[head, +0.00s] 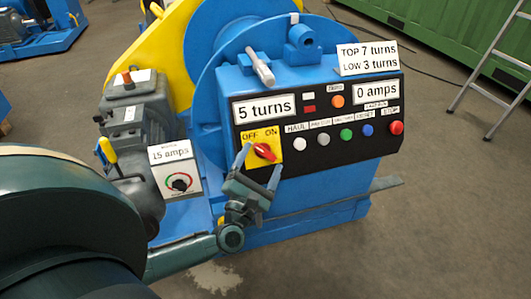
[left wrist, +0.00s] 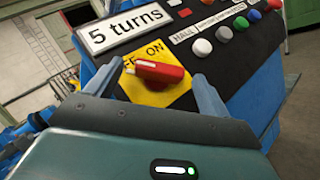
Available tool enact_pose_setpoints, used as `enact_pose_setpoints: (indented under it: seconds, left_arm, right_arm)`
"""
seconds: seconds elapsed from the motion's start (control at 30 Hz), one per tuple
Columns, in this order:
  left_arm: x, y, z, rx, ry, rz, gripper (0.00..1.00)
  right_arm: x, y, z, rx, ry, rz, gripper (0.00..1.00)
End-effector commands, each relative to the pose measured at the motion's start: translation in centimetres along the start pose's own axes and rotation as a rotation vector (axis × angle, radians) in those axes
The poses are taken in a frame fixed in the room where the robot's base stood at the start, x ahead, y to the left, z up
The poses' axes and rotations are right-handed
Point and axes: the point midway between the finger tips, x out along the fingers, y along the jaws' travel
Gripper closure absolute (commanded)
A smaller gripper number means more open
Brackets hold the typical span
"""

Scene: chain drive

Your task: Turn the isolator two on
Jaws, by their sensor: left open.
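The isolator is a red rotary knob (head: 265,152) on a yellow plate (head: 250,142) marked OFF and ON, at the left of the black control panel. My right gripper is not in view.
The panel (head: 370,143) carries a row of coloured buttons, a "5 turns" display (head: 265,107) and a "0 amps" display (head: 376,90). A "15 amps" box (head: 172,160) with a black dial stands left. A blue drum (head: 215,65) rises behind. A ladder (head: 490,75) stands right on open floor.

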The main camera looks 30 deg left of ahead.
Motion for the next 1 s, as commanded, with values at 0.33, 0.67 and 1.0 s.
enact_pose_setpoints:
  seconds: [0.33, 0.67, 1.0]
  left_arm:
    - [3.2, 0.0, 0.0, 0.001, 0.0, -0.001, 0.19]
    - [3.2, 0.0, 0.0, 0.001, 0.0, -0.001, 0.26]
    - [3.2, 0.0, 0.0, 0.0, 0.0, -0.001, 0.53]
  right_arm:
    - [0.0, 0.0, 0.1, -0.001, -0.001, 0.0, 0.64]
    - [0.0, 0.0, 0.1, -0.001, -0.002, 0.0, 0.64]
    - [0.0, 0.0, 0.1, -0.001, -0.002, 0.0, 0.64]
